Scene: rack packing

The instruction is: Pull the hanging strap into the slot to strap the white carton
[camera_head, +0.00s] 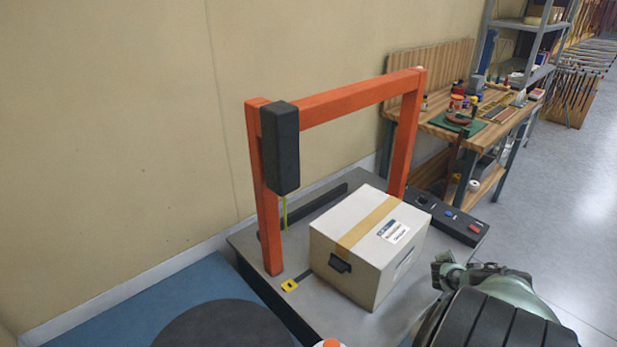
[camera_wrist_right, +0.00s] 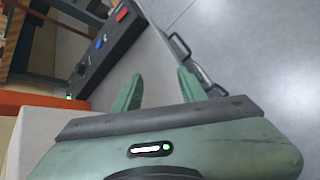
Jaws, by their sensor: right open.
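The white carton (camera_head: 335,232), with a tan tape band and a label, sits on the grey strapping table (camera_head: 330,322) under the orange arch. A thin yellow-green strap (camera_head: 284,214) hangs below the black head (camera_head: 281,150) on the arch's left post. A yellow-marked slot (camera_head: 290,285) lies on the table left of the carton. My right gripper (camera_wrist_right: 158,88) is open and empty in the right wrist view, its two green fingers apart. In the head view my right arm is right of the carton, away from the strap. My left gripper is not in view.
The orange arch (camera_head: 355,97) spans the table. A control panel (camera_head: 450,220) with blue and red buttons lies along the table's right side and also shows in the wrist view (camera_wrist_right: 108,45). A cluttered workbench (camera_head: 495,128) stands behind. Grey floor at right is clear.

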